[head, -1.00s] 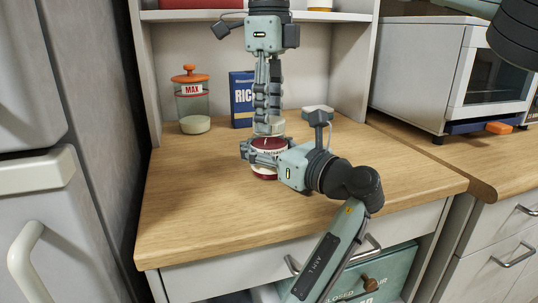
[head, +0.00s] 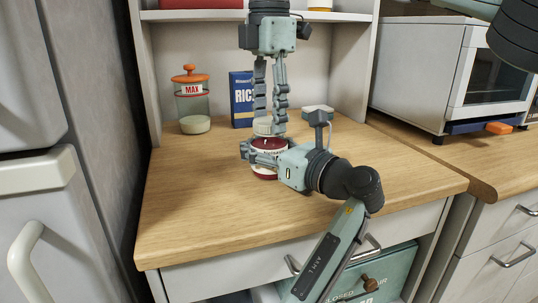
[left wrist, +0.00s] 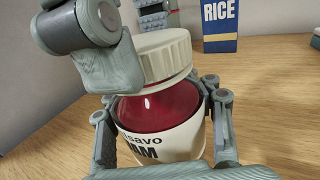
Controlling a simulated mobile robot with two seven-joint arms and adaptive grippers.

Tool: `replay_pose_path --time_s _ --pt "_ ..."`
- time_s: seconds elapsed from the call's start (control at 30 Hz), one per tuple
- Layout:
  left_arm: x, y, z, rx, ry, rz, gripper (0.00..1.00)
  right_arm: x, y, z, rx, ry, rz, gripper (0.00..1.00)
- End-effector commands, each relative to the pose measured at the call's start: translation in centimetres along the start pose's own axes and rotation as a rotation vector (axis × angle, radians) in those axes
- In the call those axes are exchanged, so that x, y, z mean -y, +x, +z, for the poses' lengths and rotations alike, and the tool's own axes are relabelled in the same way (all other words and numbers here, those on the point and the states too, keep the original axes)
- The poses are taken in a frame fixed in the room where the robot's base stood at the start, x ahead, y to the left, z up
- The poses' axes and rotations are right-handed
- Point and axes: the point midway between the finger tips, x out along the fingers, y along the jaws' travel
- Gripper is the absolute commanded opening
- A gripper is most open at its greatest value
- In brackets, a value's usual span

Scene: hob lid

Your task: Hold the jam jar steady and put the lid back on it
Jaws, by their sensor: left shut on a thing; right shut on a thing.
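The jam jar (head: 265,174) stands on the wooden counter, with dark red contents and a cream label in the left wrist view (left wrist: 160,140). My left gripper (head: 262,160) is shut around its body from the side. My right gripper (head: 270,125) points down from above and is shut on the lid.
A jar marked MAX with an orange top (head: 191,100) and a blue RICE box (head: 241,99) stand at the back left. A toaster oven (head: 440,75) stands at the right. The front counter is clear.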

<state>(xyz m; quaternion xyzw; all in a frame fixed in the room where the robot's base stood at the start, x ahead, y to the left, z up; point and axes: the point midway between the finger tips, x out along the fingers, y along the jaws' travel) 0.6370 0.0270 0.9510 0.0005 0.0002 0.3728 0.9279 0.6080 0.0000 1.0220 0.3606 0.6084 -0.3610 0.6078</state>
Motion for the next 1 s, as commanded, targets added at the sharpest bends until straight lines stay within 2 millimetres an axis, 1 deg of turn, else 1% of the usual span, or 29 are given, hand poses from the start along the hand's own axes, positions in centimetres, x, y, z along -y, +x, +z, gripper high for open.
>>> replay_pose_path --time_s 0.07,0.1,0.27,0.57,0.67,0.77,1.0 --pt "0.0 0.0 0.0 0.0 0.0 0.0 0.0 0.0 0.0 0.0 0.001 -0.002 0.0 0.13" --pt "0.0 0.0 0.0 0.0 0.0 0.0 0.0 0.0 0.0 0.0 0.0 -0.002 0.0 0.51" --pt "0.0 0.0 0.0 0.0 0.0 0.0 0.0 0.0 0.0 0.0 0.0 -0.003 0.0 0.71" --pt "0.0 0.0 0.0 0.0 0.0 0.0 0.0 0.0 -0.1 0.0 0.0 -0.004 0.0 0.72" --pt "0.0 0.0 0.0 0.0 0.0 0.0 0.0 -0.1 -0.6 0.0 0.0 -0.004 0.002 0.72" --pt "0.0 0.0 0.0 0.0 0.0 0.0 0.0 -0.1 -2.0 -0.1 0.001 -0.003 0.003 0.72" --pt "0.0 0.0 0.0 0.0 0.0 0.0 0.0 -0.1 -7.2 -0.1 0.0 -0.002 0.004 0.72"
